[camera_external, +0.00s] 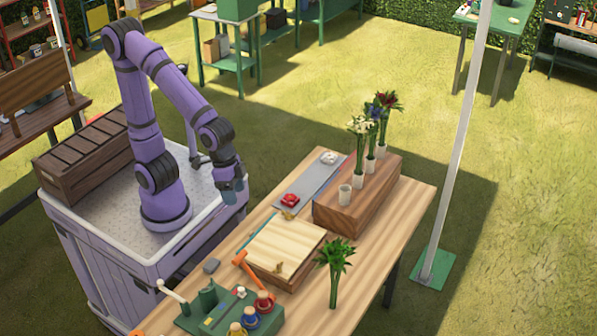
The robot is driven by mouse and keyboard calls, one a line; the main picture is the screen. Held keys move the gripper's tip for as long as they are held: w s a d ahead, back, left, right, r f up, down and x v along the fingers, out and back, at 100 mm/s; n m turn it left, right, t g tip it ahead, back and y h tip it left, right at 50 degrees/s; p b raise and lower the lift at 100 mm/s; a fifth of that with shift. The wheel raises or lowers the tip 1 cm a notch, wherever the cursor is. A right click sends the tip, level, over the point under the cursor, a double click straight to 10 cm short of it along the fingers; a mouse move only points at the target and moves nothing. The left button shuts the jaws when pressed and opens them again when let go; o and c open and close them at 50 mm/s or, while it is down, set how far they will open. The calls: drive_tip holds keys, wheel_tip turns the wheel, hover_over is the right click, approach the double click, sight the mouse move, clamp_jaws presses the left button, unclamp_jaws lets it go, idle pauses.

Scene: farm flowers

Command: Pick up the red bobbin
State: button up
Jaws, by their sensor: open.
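A red bobbin (264,302) stands at the right end of the green rack (275,322) at the front of the wooden table. It is beside a blue bobbin (249,318) and a yellow one (236,328). My gripper (233,197) hangs with its fingers pointing down at the table's left side, over the edge of my base. It is open, with nothing seen in it, and well apart from the bobbins, which are nearer the camera.
A red object (290,200) sits on a grey strip (313,182). A wooden block (345,213) bears flower vases and a cup. A green plant (334,262) stands at right.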

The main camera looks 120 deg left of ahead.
drive_tip(key=w+d+f+n+g, duration=0.1)
drive_tip(key=w+d+f+n, duration=0.15)
drive_tip(key=w+f, duration=0.5)
drive_tip(key=n+g, duration=0.2)
hover_over(263, 294)
drive_tip(key=f, duration=1.3)
drive_tip(key=shift+s+a, duration=0.25)
drive_tip(key=shift+a, duration=0.1)
drive_tip(key=shift+w+d+f, duration=0.1)
drive_tip(key=shift+d+f, duration=0.05)
drive_tip(key=shift+f, duration=0.65)
drive_tip(key=shift+w+d+f, duration=0.1)
drive_tip(key=shift+d+f, duration=0.05)
drive_tip(key=shift+f, duration=5)
drive_tip(key=c, duration=1)
drive_tip(key=shift+r, duration=0.1)
